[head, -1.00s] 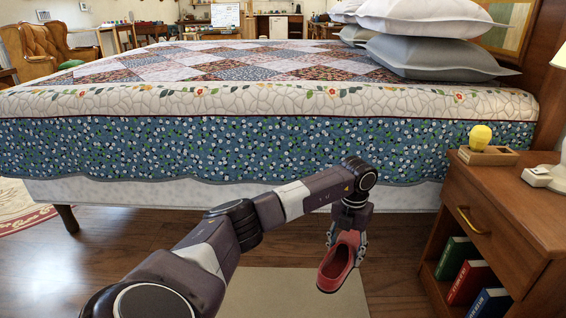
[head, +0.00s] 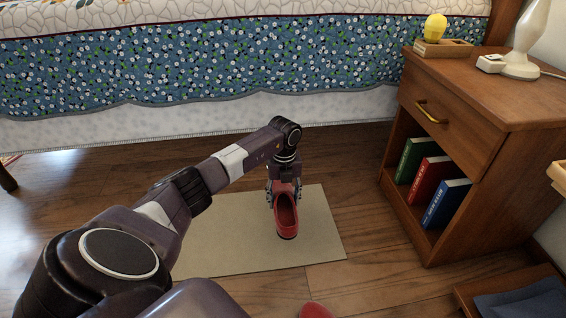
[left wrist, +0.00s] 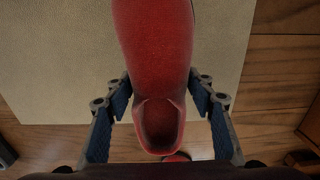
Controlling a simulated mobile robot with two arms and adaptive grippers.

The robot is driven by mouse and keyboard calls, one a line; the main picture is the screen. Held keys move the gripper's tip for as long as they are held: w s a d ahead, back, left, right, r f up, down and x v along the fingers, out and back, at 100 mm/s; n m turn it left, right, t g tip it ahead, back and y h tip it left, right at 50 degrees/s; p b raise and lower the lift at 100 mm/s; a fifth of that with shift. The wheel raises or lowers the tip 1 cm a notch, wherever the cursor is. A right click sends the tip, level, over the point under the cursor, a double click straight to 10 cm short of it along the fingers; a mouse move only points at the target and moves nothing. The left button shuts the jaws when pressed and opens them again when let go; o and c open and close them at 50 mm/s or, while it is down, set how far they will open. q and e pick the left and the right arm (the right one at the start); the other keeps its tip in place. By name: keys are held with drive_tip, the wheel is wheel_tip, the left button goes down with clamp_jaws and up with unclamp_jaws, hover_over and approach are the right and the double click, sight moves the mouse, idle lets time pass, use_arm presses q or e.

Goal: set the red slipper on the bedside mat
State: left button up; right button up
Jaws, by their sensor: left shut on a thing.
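The red slipper (head: 287,216) is in my left gripper (head: 283,192), over the right part of the beige bedside mat (head: 225,232) in the head view. The gripper's two fingers are shut on its sides, one on each side. In the left wrist view the slipper (left wrist: 155,50) fills the middle between the blue-padded fingers (left wrist: 160,85), with the mat (left wrist: 60,60) behind it. I cannot tell whether the slipper touches the mat or hangs just above it. My right gripper is not in view.
A wooden nightstand (head: 460,100) with books (head: 443,203) stands to the right of the mat. The bed (head: 200,75) is behind. Another red object (head: 315,311), partly cut off, lies in front of the mat. A low wooden box (head: 490,295) is at the lower right.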

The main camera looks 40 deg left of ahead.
use_arm(q)
wheel_tip(320, 180, down, 8)
drive_tip(key=b, duration=0.4)
drive_tip(key=shift+b, duration=0.4)
drive_tip(key=shift+r, duration=0.15)
drive_tip(key=shift+f, duration=0.2)
drive_tip(key=o, duration=1.2)
drive_tip(key=shift+r, duration=0.1)
